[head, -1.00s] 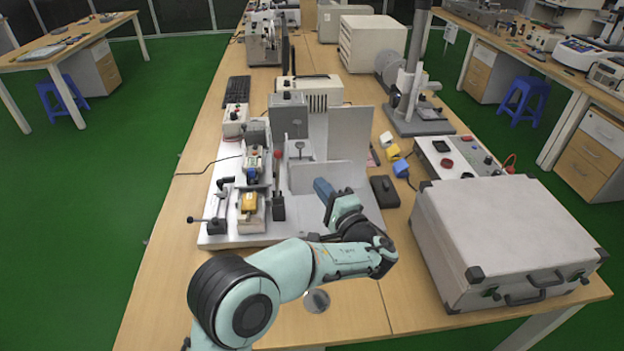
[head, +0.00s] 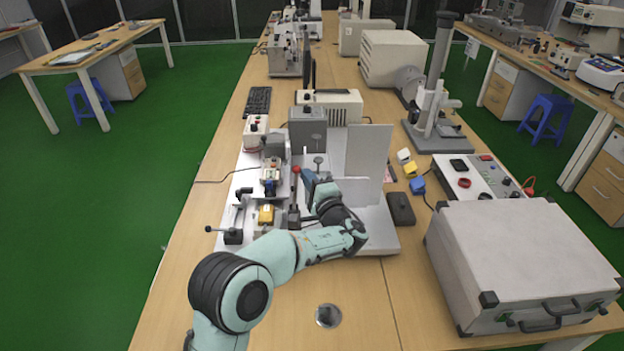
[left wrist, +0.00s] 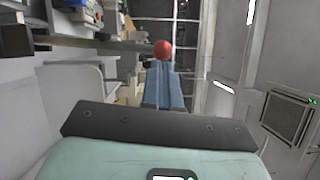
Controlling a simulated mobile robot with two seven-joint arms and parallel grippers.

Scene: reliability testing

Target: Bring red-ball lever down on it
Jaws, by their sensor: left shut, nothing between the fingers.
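The red ball (head: 296,170) tops a dark lever (head: 294,195) on the light fixture plate (head: 376,240). The lever appears to stand up from its dark base. My left gripper (head: 307,178) is shut and empty, its blue fingers close to the right of the ball. In the left wrist view the red ball (left wrist: 163,49) shows just beyond the tips of the shut blue fingers (left wrist: 163,75). I cannot tell whether they touch it. A yellow part (head: 266,214) sits in the fixture left of the lever. My right gripper is not in view.
An upright light panel (head: 368,152) stands right of my gripper. A black-ball lever (head: 226,234) is at the plate's front left. A black box (head: 400,208) and a big grey case (head: 525,258) lie to the right. The table front is mostly clear.

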